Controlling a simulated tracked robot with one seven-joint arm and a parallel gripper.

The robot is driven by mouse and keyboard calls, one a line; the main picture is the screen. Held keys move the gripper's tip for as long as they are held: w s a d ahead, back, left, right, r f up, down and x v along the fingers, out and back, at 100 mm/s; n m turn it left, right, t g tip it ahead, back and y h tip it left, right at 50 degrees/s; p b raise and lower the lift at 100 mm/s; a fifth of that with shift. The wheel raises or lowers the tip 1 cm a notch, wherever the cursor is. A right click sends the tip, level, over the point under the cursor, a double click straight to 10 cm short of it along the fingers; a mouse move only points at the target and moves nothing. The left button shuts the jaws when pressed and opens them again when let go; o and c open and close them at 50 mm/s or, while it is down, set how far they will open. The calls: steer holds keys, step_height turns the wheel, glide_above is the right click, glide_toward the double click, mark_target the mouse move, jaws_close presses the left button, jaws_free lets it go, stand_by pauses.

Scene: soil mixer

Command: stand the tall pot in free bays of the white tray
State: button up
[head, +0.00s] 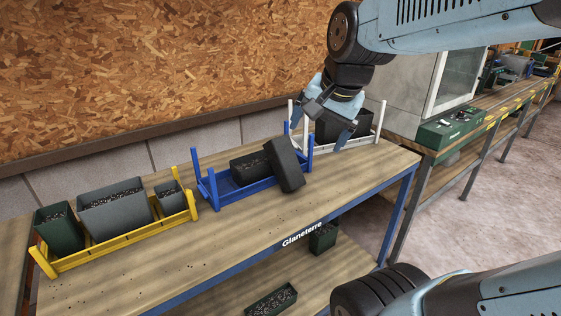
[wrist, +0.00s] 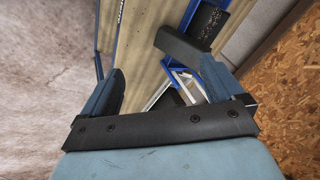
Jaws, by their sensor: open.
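The white tray (head: 381,117) stands at the far right end of the workbench. A dark pot (head: 362,124) stands in it; my gripper partly hides both, so I cannot tell which bays are free. A tall dark grey pot (head: 287,164) leans, tilted, at the right end of the blue tray. It also shows in the wrist view (wrist: 180,45), just beyond the fingers. My gripper (head: 319,131) is open and empty, pointing down above the white tray's near-left side. In the wrist view its fingers (wrist: 163,88) stand wide apart, with part of the white tray between them.
The blue tray (head: 239,189) also holds a soil-filled pot (head: 250,166). The yellow tray (head: 120,237) at left holds several pots with soil. The bench front is clear. A green control box (head: 450,131) and a glass-fronted cabinet stand to the right.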

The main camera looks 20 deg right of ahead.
steer(key=shift+o, duration=0.3)
steer(key=w+f+m, duration=0.1)
steer(key=w+m, duration=0.7)
steer(key=m, duration=0.3)
steer(key=shift+w+f+g+y, duration=0.2)
steer(key=shift+f+g+y, duration=0.1)
steer(key=m, duration=1.3)
glide_toward(285, 149)
steer(key=x, duration=0.7)
steer(key=shift+w+a+f, duration=0.15)
steer(key=shift+w+a, duration=0.15)
steer(key=shift+a, duration=0.1)
steer(key=shift+d+x, duration=0.15)
steer(key=shift+x, duration=1.2)
steer(key=shift+d+x, duration=0.15)
steer(key=shift+x, duration=1.2)
steer(key=shift+s+d+f, duration=0.1)
steer(key=shift+s, duration=0.05)
steer(key=shift+c, duration=0.3)
steer(key=c, duration=1.2)
